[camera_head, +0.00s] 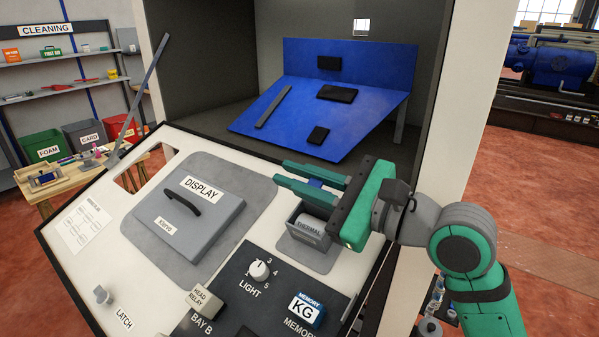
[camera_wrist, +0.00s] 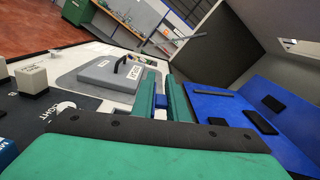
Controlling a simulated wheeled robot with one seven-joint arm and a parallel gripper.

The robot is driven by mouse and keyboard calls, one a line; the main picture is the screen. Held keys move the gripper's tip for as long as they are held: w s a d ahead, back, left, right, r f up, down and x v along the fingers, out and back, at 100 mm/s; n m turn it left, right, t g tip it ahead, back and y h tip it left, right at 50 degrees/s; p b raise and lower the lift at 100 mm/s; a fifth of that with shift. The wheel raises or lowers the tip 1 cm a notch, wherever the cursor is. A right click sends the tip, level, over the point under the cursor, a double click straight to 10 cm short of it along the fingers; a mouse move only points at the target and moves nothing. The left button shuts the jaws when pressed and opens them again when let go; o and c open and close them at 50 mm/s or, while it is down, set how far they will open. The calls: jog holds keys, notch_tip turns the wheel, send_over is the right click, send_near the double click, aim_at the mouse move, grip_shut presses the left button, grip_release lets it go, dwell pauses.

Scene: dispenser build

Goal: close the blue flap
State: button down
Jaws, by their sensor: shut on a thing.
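A small blue piece (camera_head: 317,183), which I take to be the blue flap, shows between the fingers of my gripper (camera_head: 282,174). It stands by the open grey box with a light roll marked THERMAL (camera_head: 309,225). In the wrist view the blue piece (camera_wrist: 161,102) lies between the two green fingers (camera_wrist: 162,80). My gripper is shut on it, just above the box, with its fingers pointing left. The fingers hide most of the flap, and I cannot see its hinge.
Left of the box is a raised grey DISPLAY lid (camera_head: 190,205) with a black handle. In front are a LIGHT knob (camera_head: 259,271) and a blue-sided MEMORY block (camera_head: 306,311). Behind, inside the cabinet, a large blue panel (camera_head: 300,95) carries black pads.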

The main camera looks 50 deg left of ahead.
jog(key=shift+s+d+f+n, duration=0.15)
jog(key=shift+s+f+n, duration=0.3)
jog(key=shift+n, duration=1.2)
jog(key=shift+s+d+f+n, duration=0.2)
jog(key=shift+s+f+n, duration=0.25)
jog(key=shift+n, duration=1.25)
jog(key=shift+s+d+f+n, duration=0.15)
jog(key=shift+s+f+n, duration=0.3)
jog(key=shift+n, duration=1.2)
jog(key=shift+f, duration=0.1)
jog(key=c, duration=1.8)
grip_release()
jog(key=shift+s, duration=0.15)
jog(key=shift+f, duration=0.1)
